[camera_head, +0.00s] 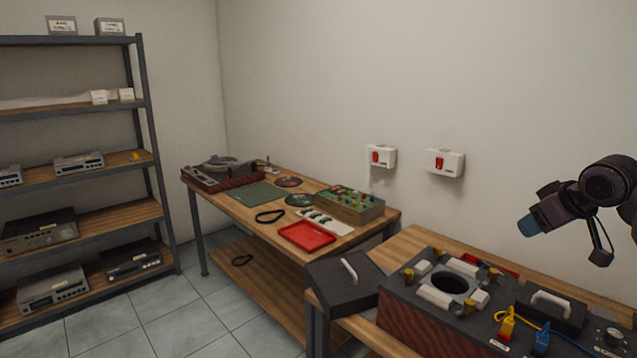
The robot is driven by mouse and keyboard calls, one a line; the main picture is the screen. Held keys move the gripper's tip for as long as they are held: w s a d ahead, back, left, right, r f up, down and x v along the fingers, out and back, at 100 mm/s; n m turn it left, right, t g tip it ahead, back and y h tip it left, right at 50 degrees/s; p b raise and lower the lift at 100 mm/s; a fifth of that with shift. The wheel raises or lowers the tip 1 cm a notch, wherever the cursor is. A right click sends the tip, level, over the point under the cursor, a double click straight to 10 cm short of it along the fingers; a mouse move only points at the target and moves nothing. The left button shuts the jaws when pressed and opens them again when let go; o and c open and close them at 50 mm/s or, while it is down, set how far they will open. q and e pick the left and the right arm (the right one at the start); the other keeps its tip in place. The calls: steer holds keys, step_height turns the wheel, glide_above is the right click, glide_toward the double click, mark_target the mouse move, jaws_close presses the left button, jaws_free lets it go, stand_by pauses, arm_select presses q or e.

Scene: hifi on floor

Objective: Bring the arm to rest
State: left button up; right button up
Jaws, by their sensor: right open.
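My right gripper (537,222) is in the air at the right edge of the head view, in front of the bare wall and above the right-hand workbench. It is dark with a bluish tip and points down to the left. It is open and no object shows in it. It is apart from the bench and the equipment below. My left gripper is not in view.
The right-hand bench (412,243) bears a dark unit with a round opening (450,283), a handled lid (345,281) and yellow and blue plugs. The far bench holds a turntable (222,172), a red tray (306,235) and a green circuit board (345,198).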

steer(key=w+a+f+n+t, duration=0.2)
steer(key=w+a+n+t, duration=0.1)
steer(key=w+a+t, duration=0.15)
steer(key=s+a+f+t+y+b, duration=0.1)
steer(key=s+a+f, duration=0.25)
steer(key=f, duration=0.45)
steer(key=s+a+f+t+y+b, duration=0.15)
steer(key=a+f, duration=0.25)
steer(key=f, duration=0.4)
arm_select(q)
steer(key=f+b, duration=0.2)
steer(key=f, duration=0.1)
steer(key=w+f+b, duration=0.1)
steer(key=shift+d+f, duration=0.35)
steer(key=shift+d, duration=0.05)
arm_select(e)
steer(key=s+a+f+m+g+h, duration=0.2)
steer(key=s+a+f+m, duration=0.1)
steer(key=s+f, duration=1.1)
steer(key=s+a+f+m+g+h, duration=0.1)
steer(key=s+a+f+m+g, duration=0.1)
steer(key=s+f, duration=1.2)
steer(key=shift+s+a+m+h, duration=0.4)
steer(key=shift+s+a, duration=0.15)
steer(key=shift+s, duration=0.45)
